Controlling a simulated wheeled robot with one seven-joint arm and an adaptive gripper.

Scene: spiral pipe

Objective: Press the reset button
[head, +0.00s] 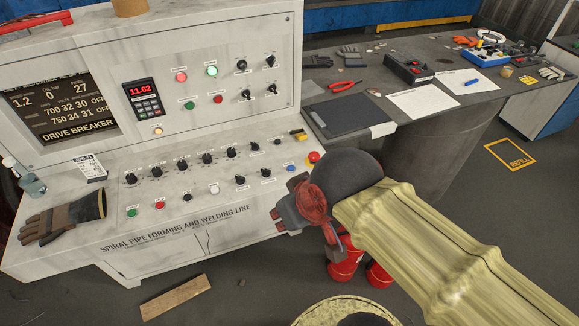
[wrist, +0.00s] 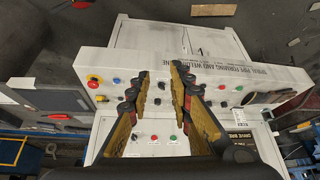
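The control console has a sloped lower panel (head: 130,230) with knobs and small coloured buttons. The labels are too small to read, so I cannot tell which one is the reset button. A blue button (head: 291,167) sits near the panel's right end, beside a red mushroom button (head: 314,157) on a yellow base. The wrist view shows the blue button (wrist: 117,80) and the red mushroom button (wrist: 95,82) left of the fingers. My gripper (head: 281,218) is off the front right of the panel. In the wrist view my gripper (wrist: 160,72) is open and empty, its fingers apart.
A glove (head: 60,218) and a bottle (head: 32,182) lie at the panel's left. The dark workbench (head: 440,130) on the right holds tools and papers. Red cylinders (head: 343,270) stand on the floor below my arm. A wooden board (head: 175,297) lies in front.

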